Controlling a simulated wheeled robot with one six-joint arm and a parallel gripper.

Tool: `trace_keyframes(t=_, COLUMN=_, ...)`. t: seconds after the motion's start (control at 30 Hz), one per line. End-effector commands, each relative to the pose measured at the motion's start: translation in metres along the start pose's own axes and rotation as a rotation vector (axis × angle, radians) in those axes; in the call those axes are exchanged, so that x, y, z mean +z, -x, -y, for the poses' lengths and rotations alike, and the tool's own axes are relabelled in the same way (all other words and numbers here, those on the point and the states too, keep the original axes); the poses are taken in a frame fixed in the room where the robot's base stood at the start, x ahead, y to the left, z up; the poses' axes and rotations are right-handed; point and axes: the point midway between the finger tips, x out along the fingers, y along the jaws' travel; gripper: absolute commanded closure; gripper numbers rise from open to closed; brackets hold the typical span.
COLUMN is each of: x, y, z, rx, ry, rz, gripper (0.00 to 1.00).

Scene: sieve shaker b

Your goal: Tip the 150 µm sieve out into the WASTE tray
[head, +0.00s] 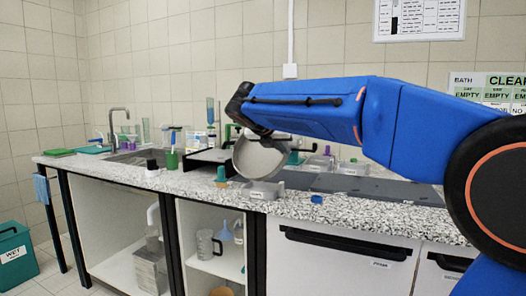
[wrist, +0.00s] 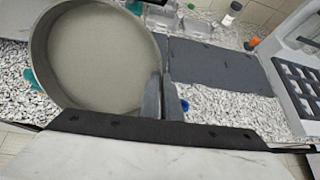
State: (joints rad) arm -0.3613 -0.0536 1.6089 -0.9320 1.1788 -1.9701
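The sieve (head: 262,160), a round, shallow metal pan, hangs steeply tilted on its side above the counter in the head view. In the wrist view the sieve (wrist: 95,60) fills the upper left, its grey-beige inside facing the camera. My gripper (wrist: 160,98) is shut on its rim at the right side. I cannot read a size on it or tell whether grains lie inside. A small grey tray with a white label (head: 264,190) stands on the counter just below the sieve; its label is too small to read, so I cannot tell if it is the WASTE tray.
Dark grey mats (head: 350,186) lie on the speckled counter to the right. A blue cap (head: 316,199) lies near the front edge. A teal-topped item (head: 221,175) stands close left of the sieve. Bottles and a sink (head: 140,155) are farther left.

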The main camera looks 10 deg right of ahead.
Motion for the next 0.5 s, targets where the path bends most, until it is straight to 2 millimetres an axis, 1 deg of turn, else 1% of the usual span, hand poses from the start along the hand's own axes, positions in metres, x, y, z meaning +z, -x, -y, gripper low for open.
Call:
trace_keyframes(t=0.03, x=0.0031, y=0.0003, z=0.0004, rx=0.003, ry=-0.005, rz=-0.029, gripper=1.00)
trace_keyframes(t=0.5, x=0.0115, y=0.0043, z=0.0008, rx=0.041, ry=-0.004, rz=-0.390, gripper=1.00)
